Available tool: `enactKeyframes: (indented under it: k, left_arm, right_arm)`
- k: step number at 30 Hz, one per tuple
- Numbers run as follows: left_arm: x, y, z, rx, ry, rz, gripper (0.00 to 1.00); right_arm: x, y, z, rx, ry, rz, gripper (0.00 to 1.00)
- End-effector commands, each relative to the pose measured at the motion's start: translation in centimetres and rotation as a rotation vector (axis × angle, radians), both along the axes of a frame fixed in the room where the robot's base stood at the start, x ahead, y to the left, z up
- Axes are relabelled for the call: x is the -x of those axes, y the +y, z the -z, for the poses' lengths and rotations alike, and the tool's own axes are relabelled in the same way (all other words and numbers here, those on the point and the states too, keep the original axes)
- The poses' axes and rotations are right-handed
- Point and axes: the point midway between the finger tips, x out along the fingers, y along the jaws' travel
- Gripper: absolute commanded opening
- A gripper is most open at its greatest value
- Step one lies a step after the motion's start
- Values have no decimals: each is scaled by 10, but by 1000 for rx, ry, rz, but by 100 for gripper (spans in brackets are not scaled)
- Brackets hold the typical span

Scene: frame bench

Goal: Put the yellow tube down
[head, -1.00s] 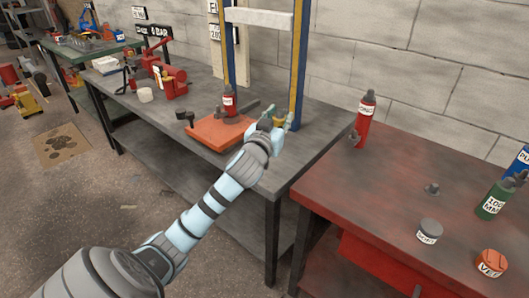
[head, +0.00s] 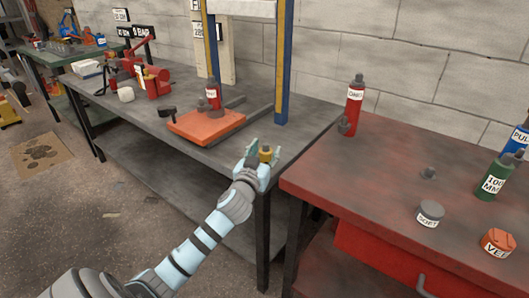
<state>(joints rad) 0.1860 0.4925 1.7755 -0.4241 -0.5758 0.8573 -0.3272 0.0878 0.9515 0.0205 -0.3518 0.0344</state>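The yellow tube (head: 265,155), short with a dark top, is between the fingers of my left gripper (head: 260,158). The gripper looks shut on it; the tube's lower part is hidden by the fingers. In the head view they are at the front right corner of the grey bench (head: 308,127), and I cannot tell how high above it. The tube looks about upright. My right gripper is not in view.
An orange plate (head: 203,126) with a red bottle (head: 212,95) lies on the grey bench by a blue-and-yellow frame (head: 284,60). The red bench (head: 365,185) at right holds a tall red bottle (head: 355,108) and a green bottle (head: 495,180). Bare bench top lies beyond my gripper.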

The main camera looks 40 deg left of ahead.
Motion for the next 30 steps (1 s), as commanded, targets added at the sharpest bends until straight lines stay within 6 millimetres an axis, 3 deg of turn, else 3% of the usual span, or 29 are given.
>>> enactKeyframes:
  k: [11,14,24,30]
  left_arm:
    - [5,-2,-1,-3,1,0,53]
    - [20,-7,-2,-3,2,1,53]
    - [100,-37,-1,0,2,1,53]
    - [113,-42,-1,-1,-2,-1,53]
  right_arm:
    - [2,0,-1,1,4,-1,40]
    - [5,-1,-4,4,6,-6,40]
    - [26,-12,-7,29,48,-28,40]
    - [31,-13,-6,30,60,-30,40]
